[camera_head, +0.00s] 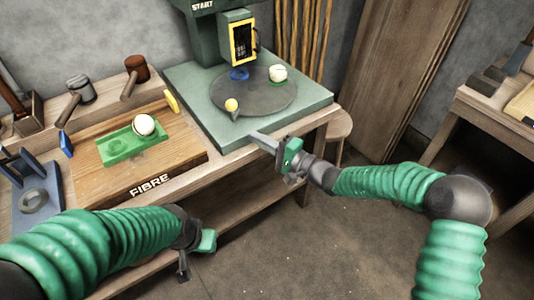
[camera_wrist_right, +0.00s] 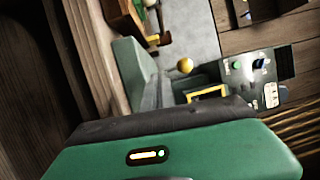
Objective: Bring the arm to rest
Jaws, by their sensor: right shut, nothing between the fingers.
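My right gripper (camera_head: 256,136) is shut and empty. Its fingers point left, close to the front edge of the green machine base (camera_head: 312,103); I cannot tell whether they touch it. My right arm reaches in from the right of the head view, its green sleeve bent at the elbow. My left gripper (camera_head: 190,262) hangs low in front of the bench, apart from everything on it. Its fingers are dark and small, so I cannot tell whether they are open. The right wrist view shows the gripper's green housing and a tilted view of the machine.
On the machine's round plate (camera_head: 262,100) are a white lump (camera_head: 277,73), a blue ring (camera_head: 239,73) and a yellow ball (camera_head: 232,105). A green mould (camera_head: 117,147) with a white ball (camera_head: 144,124) lies on the FIBRE board (camera_head: 186,167). Another table (camera_head: 497,119) stands right; floor between is clear.

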